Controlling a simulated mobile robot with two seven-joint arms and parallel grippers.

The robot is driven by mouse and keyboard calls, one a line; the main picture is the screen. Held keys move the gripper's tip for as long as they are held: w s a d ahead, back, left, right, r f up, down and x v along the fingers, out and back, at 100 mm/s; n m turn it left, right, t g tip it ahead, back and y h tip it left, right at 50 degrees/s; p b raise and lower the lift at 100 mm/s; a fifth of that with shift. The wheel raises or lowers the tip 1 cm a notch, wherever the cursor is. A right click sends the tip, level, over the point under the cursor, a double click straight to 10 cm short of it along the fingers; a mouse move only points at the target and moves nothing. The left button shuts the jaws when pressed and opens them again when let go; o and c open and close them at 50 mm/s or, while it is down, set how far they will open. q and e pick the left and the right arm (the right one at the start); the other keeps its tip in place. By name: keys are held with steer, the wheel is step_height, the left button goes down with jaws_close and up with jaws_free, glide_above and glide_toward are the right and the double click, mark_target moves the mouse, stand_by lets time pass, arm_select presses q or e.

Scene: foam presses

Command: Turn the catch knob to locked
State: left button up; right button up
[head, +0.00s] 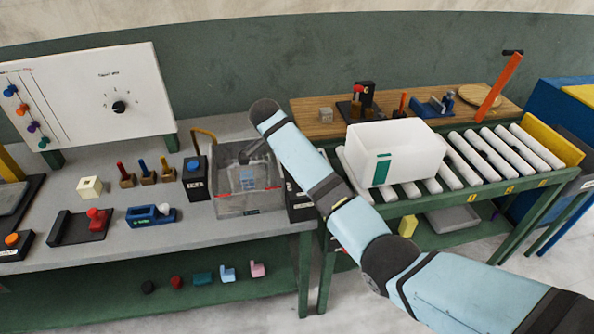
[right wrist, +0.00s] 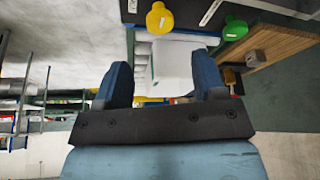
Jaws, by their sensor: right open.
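I cannot tell for sure which part is the catch knob. A black knob (head: 118,107) with a pointer and tick marks sits on the white panel (head: 75,75) at the back left. A red knob (head: 97,218) stands on a dark plate, beside a small blue fixture (head: 150,215) with a dark knob. My right arm crosses the head view from the lower right; its fingers do not show clearly there. In the right wrist view my right gripper (right wrist: 162,80) is open and empty, its blue fingers wide apart. My left gripper is not in view.
A clear box (head: 250,200) with a blue block inside stands by my right arm. A white bin (head: 395,152) rests on the roller conveyor (head: 487,152). Yellow (right wrist: 159,18) and green (right wrist: 235,28) rounded things show in the right wrist view. The grey bench's front edge is mostly free.

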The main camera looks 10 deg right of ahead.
steer(key=v, duration=0.5)
steer(key=shift+b, duration=0.3)
